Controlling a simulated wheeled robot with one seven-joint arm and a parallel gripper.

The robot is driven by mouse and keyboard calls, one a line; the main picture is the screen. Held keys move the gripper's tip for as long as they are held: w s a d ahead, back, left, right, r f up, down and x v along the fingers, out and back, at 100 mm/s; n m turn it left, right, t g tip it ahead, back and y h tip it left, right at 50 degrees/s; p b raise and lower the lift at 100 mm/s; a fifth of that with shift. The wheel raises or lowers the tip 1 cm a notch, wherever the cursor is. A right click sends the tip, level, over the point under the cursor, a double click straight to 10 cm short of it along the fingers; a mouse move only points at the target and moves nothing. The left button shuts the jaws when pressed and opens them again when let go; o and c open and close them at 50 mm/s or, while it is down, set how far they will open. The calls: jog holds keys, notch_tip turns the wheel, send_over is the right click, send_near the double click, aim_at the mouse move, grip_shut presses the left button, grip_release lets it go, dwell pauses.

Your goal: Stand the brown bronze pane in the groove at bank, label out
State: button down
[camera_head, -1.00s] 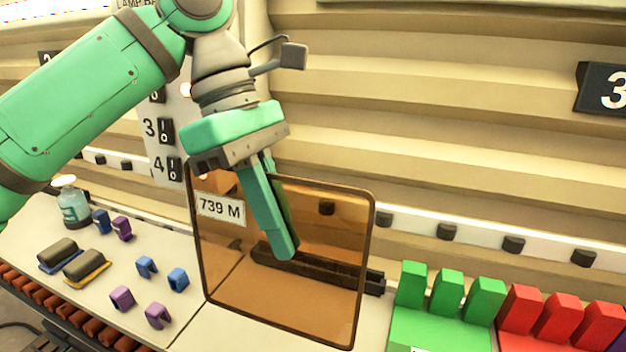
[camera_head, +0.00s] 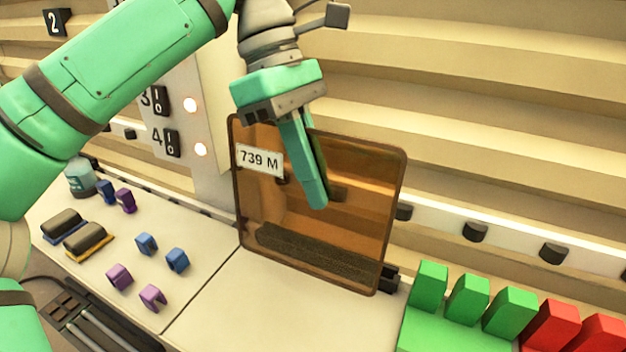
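The brown bronze pane (camera_head: 350,225) is a see-through amber sheet with a dark rim. It stands nearly upright, with its white label "739 M" (camera_head: 260,161) at its upper left facing me. My gripper (camera_head: 318,195) reaches over the top edge, one finger in front of the pane and one behind it, shut on it. A dark grooved bar (camera_head: 391,278) lies on the bench behind the pane and shows through it. Whether the pane's bottom edge touches the bench or sits in a groove I cannot tell.
Green blocks (camera_head: 468,298) and red blocks (camera_head: 552,325) stand in racks at the right. Blue and purple clips, two dark brushes (camera_head: 86,240) and a jar (camera_head: 80,178) lie at the left. A switch panel (camera_head: 175,120) stands behind. The bench front of the pane is clear.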

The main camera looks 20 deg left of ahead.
jog(key=shift+w+d+f, duration=0.1)
jog(key=shift+w+f, duration=0.35)
jog(key=shift+w, duration=0.9)
jog(key=shift+w+d+f, duration=0.1)
jog(key=shift+w+f, duration=0.35)
jog(key=shift+w, duration=0.95)
jog(key=shift+w+d+f, duration=0.1)
jog(key=shift+w+f, duration=0.35)
jog(key=shift+w, duration=0.9)
jog(key=shift+a+f, duration=0.1)
jog(key=shift+f, duration=0.4)
jog(key=c, duration=1.9)
grip_release()
jog(key=shift+s, duration=0.1)
jog(key=shift+r, duration=0.25)
jog(key=v, duration=0.7)
jog(key=shift+a+r, duration=0.15)
jog(key=shift+a, duration=0.1)
